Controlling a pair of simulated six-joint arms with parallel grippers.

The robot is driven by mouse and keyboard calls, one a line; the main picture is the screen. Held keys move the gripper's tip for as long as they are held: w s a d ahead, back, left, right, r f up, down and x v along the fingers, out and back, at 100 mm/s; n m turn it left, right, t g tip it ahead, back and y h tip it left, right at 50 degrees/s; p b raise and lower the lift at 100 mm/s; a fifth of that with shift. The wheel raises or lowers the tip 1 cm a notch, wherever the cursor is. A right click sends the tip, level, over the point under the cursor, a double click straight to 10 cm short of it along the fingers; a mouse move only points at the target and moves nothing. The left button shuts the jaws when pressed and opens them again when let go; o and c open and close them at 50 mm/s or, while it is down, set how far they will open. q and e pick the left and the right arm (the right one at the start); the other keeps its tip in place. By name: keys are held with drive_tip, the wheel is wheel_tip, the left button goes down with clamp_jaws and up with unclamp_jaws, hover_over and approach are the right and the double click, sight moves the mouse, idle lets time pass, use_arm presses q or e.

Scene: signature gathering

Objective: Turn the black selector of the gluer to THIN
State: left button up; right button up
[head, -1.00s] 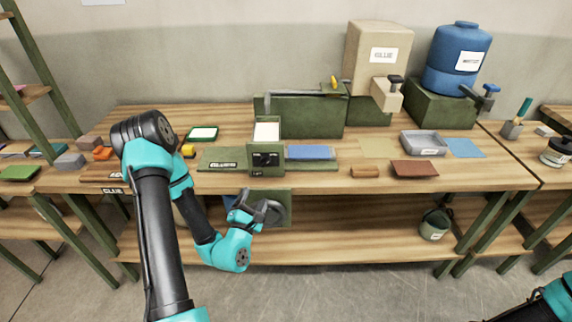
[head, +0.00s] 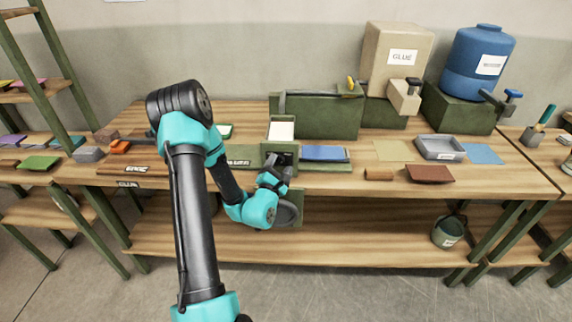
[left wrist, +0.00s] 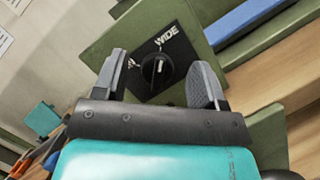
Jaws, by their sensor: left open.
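The green gluer (left wrist: 140,25) stands at the table's front edge. In the left wrist view its black selector (left wrist: 157,72) is a round knob with a white mark on a black plate. The mark stands nearly upright in the picture, toward the word WIDE. Another label, left of the knob, is too small to read. My left gripper (left wrist: 160,60) is open, with one finger on each side of the knob; contact cannot be told. In the head view my left gripper (head: 274,178) is in front of the gluer and hides most of the selector. My right gripper is out of view.
A blue pad (head: 325,153) lies right of the gluer's front. A beige glue tank (head: 388,60) and a blue water tank (head: 470,65) stand behind. A grey tray (head: 440,147) and a brown piece (head: 430,174) lie to the right. A bucket (head: 448,232) sits on the lower shelf.

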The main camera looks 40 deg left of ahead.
use_arm(q)
drive_tip(key=shift+w+a+r, duration=0.15)
drive_tip(key=shift+w+a, duration=0.05)
drive_tip(key=shift+w, duration=0.25)
drive_tip(key=c, duration=0.9)
